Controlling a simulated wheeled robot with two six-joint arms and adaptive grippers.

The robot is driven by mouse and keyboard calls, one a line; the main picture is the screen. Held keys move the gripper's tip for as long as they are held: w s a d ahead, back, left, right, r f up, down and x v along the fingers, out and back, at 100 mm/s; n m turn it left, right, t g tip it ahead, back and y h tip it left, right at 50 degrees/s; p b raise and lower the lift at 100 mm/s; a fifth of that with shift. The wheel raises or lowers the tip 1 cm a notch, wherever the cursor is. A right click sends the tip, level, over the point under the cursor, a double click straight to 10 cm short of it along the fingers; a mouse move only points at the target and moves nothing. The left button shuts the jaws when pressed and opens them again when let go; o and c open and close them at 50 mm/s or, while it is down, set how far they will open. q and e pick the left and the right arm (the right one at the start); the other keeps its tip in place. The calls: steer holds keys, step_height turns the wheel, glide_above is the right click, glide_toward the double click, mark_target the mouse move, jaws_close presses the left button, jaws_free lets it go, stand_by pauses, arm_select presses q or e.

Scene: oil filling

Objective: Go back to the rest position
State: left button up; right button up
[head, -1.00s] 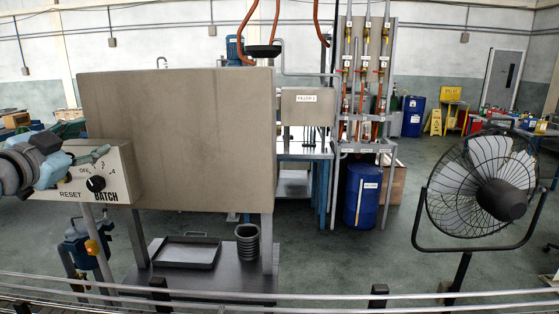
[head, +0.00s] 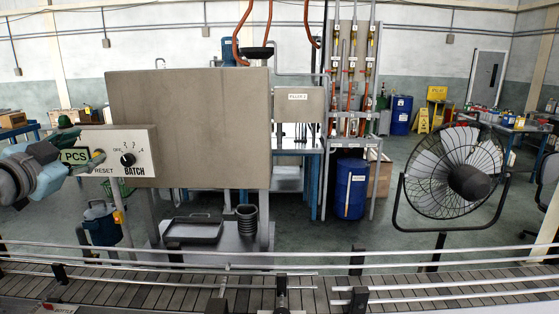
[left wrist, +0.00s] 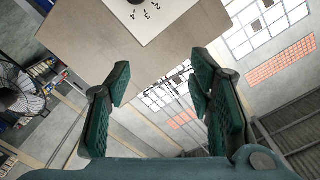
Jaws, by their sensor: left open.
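My left gripper (head: 82,149) is at the left of the head view, in front of the white control panel (head: 143,170) with the black BATCH knob (head: 127,159). My right gripper is not in view.
A large grey tank (head: 190,125) stands right of the panel. A conveyor with rails (head: 400,292) crosses the front.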

arm_select(q)
steer(key=s+d+f+n+g, duration=0.1)
steer(key=s+d+f+g, duration=0.15)
steer(key=f, duration=0.85)
steer(key=s+d+f+g, duration=0.15)
steer(key=d+f, duration=0.25)
steer(key=f, duration=0.7)
steer(key=s+d+f+n+g, duration=0.15)
steer(key=d+f, duration=0.25)
steer(key=f, duration=0.7)
steer(key=s+d+f+n+g, duration=0.1)
steer(key=s+d+f+g, duration=0.1)
steer(key=s+f, duration=0.45)
steer(key=s+d+f+n+g, duration=0.1)
steer(key=s+d+f+g, duration=0.15)
steer(key=s+f, duration=0.4)
steer(key=s+d+f+n+g, duration=0.1)
steer(key=s+f+g, duration=0.15)
steer(key=s, duration=0.55)
steer(key=s+d+f+n+g, duration=0.1)
steer(key=s+f, duration=0.3)
steer(key=s, duration=0.4)
step_height(320, 180, down, 19)
steer(key=s+a+g, duration=0.2)
steer(key=s+a+f, duration=0.1)
steer(key=s+f, duration=1.2)
steer(key=shift+s+a+n+g, duration=0.15)
steer(key=shift+s+n+g, duration=0.15)
steer(key=shift+n+g, duration=0.15)
